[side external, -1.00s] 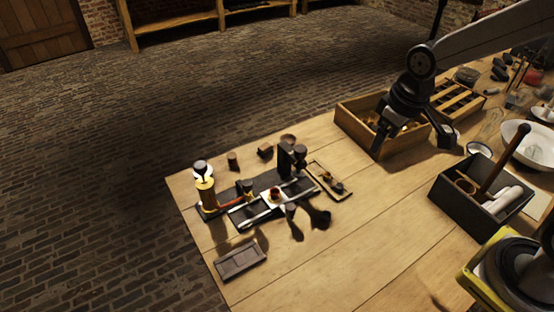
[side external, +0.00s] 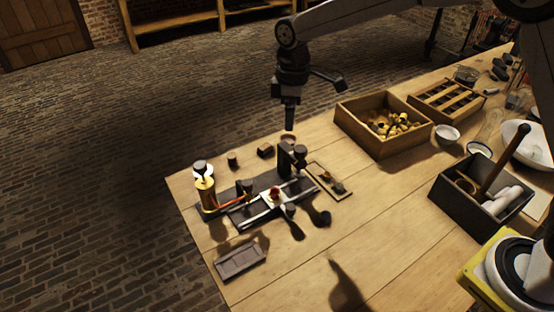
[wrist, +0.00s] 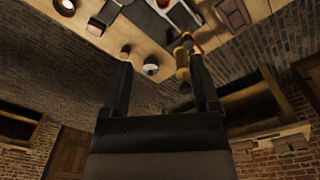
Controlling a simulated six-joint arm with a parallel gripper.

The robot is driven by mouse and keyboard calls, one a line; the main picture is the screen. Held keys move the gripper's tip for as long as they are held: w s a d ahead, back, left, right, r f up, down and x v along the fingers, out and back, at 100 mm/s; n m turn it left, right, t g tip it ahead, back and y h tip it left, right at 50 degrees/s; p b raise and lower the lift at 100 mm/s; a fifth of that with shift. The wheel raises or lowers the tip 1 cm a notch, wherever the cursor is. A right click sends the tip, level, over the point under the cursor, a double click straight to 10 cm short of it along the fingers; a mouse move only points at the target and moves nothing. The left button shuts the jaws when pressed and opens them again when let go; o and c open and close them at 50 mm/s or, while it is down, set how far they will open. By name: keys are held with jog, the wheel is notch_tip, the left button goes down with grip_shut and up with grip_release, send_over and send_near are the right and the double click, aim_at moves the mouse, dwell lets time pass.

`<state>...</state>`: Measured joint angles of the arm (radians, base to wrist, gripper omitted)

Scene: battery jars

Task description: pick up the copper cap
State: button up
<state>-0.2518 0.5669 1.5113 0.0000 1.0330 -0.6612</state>
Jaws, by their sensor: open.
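A small round copper-brown piece (side external: 288,139), which looks like the copper cap, lies near the far edge of the table. It also seems to show at the top left of the wrist view (wrist: 66,5). My gripper (side external: 289,127) points down and appears just above this piece in the side view; the exact height and gap are hard to tell. In the wrist view my gripper (wrist: 160,62) has its two fingers spread with nothing held between them.
A dark apparatus with rails (side external: 245,212) stands in front, with a brass column (side external: 206,194) at its left. A small brown block (side external: 265,151) and dark cylinder (side external: 232,159) lie nearby. A wooden box of brass pieces (side external: 363,136) stands right.

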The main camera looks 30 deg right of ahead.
jog(key=shift+w+a+f+n, duration=0.6)
jog(key=shift+w+a+n, duration=0.4)
jog(key=shift+a, duration=0.4)
send_over(274, 190)
jog(key=s, duration=0.1)
jog(key=f, duration=1.8)
jog(key=shift+s+a+f, duration=0.15)
jog(key=shift+a+f, duration=0.05)
jog(key=shift+f, duration=0.5)
jog(key=shift+f, duration=0.1)
jog(key=shift+f, duration=2.5)
grip_shut()
